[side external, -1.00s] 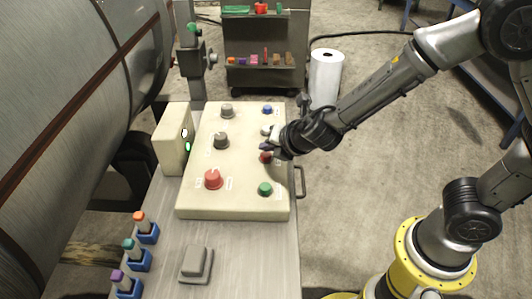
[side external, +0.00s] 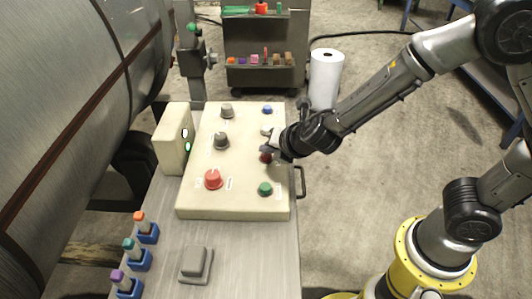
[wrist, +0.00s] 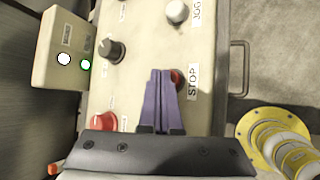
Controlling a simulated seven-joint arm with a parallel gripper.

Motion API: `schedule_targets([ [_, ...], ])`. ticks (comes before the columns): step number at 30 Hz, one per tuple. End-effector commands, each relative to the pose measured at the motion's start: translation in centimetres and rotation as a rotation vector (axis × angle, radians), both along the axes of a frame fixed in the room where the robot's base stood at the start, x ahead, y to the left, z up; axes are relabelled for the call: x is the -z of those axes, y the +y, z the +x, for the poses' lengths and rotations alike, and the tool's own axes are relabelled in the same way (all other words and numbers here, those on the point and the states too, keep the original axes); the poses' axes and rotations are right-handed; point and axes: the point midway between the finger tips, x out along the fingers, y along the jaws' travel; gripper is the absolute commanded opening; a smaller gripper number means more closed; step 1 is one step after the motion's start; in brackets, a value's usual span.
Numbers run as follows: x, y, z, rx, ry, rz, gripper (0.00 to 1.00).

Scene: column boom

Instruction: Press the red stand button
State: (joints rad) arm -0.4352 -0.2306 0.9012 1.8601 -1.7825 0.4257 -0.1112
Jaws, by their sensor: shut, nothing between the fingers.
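A red button (side external: 265,158) sits on the right side of the cream control panel (side external: 245,208), between a white button and a green one. In the wrist view the red button (wrist: 177,78) is beside a label reading STOP, partly hidden behind the purple fingers. My gripper (side external: 267,150) is shut and empty, its tips at the red button. In the wrist view my gripper (wrist: 160,73) overlaps the button's left edge. I cannot tell whether the tips touch it or whether it is pushed in.
A green button (side external: 265,189) and a white button (wrist: 177,11) flank the red one. A box with lit lamps (side external: 174,140) stands left. A metal handle (side external: 300,182) juts out right.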

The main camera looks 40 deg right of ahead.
Motion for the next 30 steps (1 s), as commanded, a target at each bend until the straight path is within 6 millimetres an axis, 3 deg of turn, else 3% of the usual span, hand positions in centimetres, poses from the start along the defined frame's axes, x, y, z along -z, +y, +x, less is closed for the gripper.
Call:
schedule_targets([
  [21,0.6,0.0,-0.1,0.001,0.002,0.000,0.00],
  [30,-0.5,0.0,0.0,0.000,0.001,0.000,0.00],
])
